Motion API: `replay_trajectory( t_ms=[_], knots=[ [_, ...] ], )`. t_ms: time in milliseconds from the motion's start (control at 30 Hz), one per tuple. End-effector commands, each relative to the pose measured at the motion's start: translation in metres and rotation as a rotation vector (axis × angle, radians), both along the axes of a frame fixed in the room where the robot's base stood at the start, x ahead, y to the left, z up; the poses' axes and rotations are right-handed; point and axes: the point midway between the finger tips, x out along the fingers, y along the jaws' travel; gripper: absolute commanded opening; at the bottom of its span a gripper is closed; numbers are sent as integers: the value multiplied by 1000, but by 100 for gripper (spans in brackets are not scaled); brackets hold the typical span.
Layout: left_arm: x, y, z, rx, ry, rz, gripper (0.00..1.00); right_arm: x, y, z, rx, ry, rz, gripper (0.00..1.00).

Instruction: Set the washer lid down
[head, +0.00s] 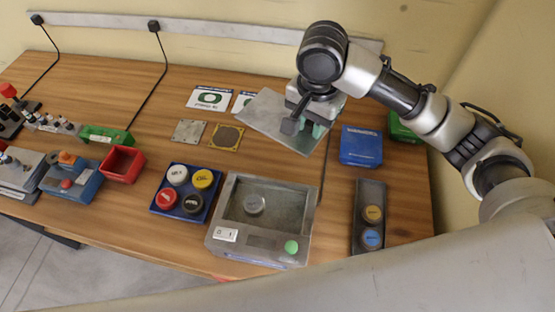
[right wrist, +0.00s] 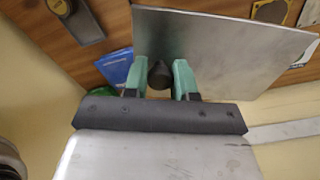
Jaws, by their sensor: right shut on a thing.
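The washer lid (head: 262,116) is a flat grey metal plate, held tilted above the back of the table. My right gripper (head: 308,125) is shut on the lid's dark knob. In the right wrist view, the green fingers of my right gripper (right wrist: 160,78) close around the black knob (right wrist: 160,74), and the lid (right wrist: 225,40) spreads out behind them. The washer (head: 225,215) is a grey metal box with an open top, in front of and below the lid. A small round clear piece (head: 253,204) lies inside it. A green button (head: 291,247) is on its front. My left gripper is not in view.
A blue tray (head: 153,208) with several coloured caps stands left of the washer. A dark tray (head: 370,193) with two round pieces is to the right, with a blue box (head: 361,147) behind it. Two square plates (head: 189,130) lie behind.

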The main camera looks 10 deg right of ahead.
Motion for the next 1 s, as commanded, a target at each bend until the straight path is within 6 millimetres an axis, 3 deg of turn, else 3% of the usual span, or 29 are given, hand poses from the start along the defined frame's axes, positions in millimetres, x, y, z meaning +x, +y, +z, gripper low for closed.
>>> replay_trajectory(
  t_ms=[433,1000],
  knots=[
    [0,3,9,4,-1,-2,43,-1,-1,-110,-3,4,0,0],
    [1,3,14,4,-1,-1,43,-1,0,-172,0,0,3,0]
  ],
)
